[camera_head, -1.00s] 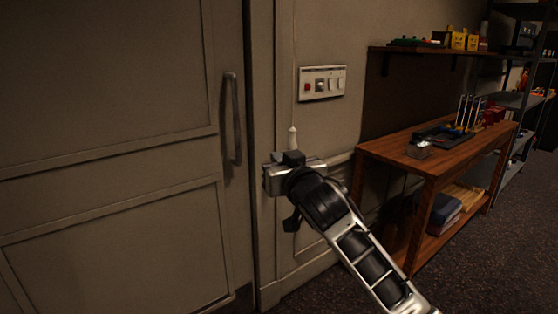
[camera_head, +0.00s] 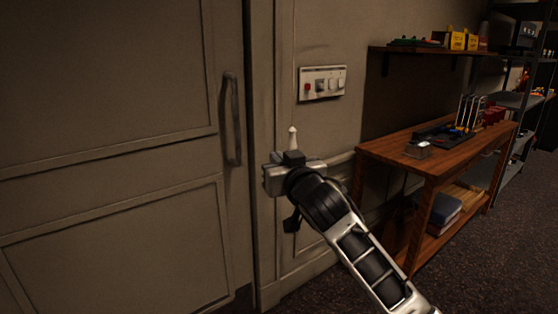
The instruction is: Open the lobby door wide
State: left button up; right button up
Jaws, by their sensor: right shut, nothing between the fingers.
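The lobby door (camera_head: 110,170) is a large beige panelled door filling the left of the view, and it looks closed against its frame. Its vertical grey bar handle (camera_head: 234,118) is near the door's right edge. My right gripper (camera_head: 292,138) is to the right of the handle, apart from it, in front of the door frame and wall. It points upward and away, and its pale fingertips are together with nothing held. The wrist hides part of the wall behind it. My left gripper is out of view.
A switch panel (camera_head: 322,83) with a red button is on the wall above the gripper. A wooden workbench (camera_head: 400,150) with tools stands at right, under a wall shelf (camera_head: 420,50). Metal shelving (camera_head: 520,100) stands beyond it. The dark floor (camera_head: 480,265) at lower right is clear.

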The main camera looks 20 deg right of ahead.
jog(key=o, duration=0.7)
jog(key=shift+c, duration=0.2)
jog(key=s+d+b, duration=0.1)
jog(key=s+b, duration=0.1)
jog(key=s, duration=1.4)
